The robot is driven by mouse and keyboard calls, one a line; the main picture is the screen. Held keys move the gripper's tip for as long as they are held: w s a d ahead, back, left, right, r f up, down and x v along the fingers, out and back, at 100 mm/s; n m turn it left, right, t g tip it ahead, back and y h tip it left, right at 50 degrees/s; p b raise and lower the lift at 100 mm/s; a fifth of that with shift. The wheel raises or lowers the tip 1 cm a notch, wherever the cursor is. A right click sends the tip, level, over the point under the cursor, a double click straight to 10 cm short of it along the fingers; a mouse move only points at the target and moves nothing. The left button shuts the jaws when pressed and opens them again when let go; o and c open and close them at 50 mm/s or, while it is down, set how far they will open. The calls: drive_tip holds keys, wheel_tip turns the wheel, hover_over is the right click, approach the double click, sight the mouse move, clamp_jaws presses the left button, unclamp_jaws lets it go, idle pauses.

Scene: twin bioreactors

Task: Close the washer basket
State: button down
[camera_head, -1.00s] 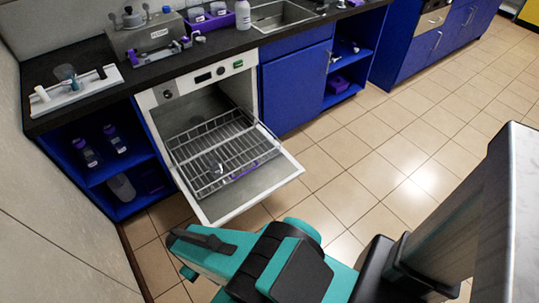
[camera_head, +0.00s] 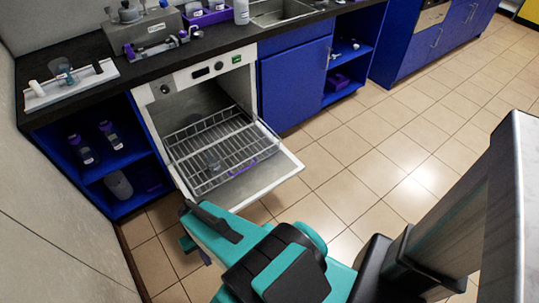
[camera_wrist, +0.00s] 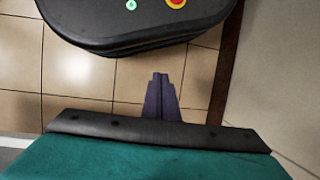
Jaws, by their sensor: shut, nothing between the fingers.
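The washer basket (camera_head: 232,141) is a wire rack with a purple handle (camera_head: 243,166) at its front. In the head view it is pulled out of the washer (camera_head: 195,77) over the lowered door (camera_head: 268,183). A small glass-like item (camera_head: 213,162) stands in the basket. My gripper shows in the wrist view (camera_wrist: 159,76) as two dark fingers pressed together, shut and empty, over the tiled floor. In the head view my teal arm is in front of the door, and the gripper is mostly hidden behind it. The gripper is apart from the basket.
A black counter (camera_head: 90,77) runs above the washer, with a white tray (camera_head: 72,86) and bottles on it. Blue open shelves (camera_head: 112,172) stand left of the washer, a blue cabinet (camera_head: 294,85) right of it. The tiled floor (camera_head: 350,175) to the right is clear.

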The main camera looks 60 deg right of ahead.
drive_tip(key=w+d+r+m+t+b, duration=0.1)
drive_tip(key=w+d+m+t+b, duration=0.15)
drive_tip(key=d, duration=0.55)
drive_tip(key=w+d+r+m+t+b, duration=0.1)
drive_tip(key=w+d+m+t+b, duration=0.2)
drive_tip(key=d, duration=0.5)
drive_tip(key=w+d+r+m+t+b, duration=0.1)
drive_tip(key=w+d+m+t, duration=0.2)
drive_tip(key=d, duration=0.5)
drive_tip(key=s+d+r+m+t+h+b, duration=0.1)
drive_tip(key=s+d+r+m+h, duration=0.1)
drive_tip(key=d, duration=0.7)
drive_tip(key=s+d+r+m+t+h+b, duration=0.1)
drive_tip(key=s+d+r+m+h+b, duration=0.1)
drive_tip(key=s+d, duration=0.5)
drive_tip(key=s+d+r+m+t+h+b, duration=0.1)
drive_tip(key=s+d+r+m, duration=0.3)
drive_tip(key=d, duration=0.7)
drive_tip(key=shift+s+m+h+b, duration=0.15)
drive_tip(key=shift+m+h+b, duration=0.5)
drive_tip(key=shift+m, duration=0.2)
drive_tip(key=shift+f+b, duration=0.15)
drive_tip(key=shift+b, duration=0.35)
drive_tip(key=b+x, duration=0.2)
drive_tip(key=b, duration=0.3)
drive_tip(key=shift+w+f, duration=0.2)
drive_tip(key=shift+w, duration=0.15)
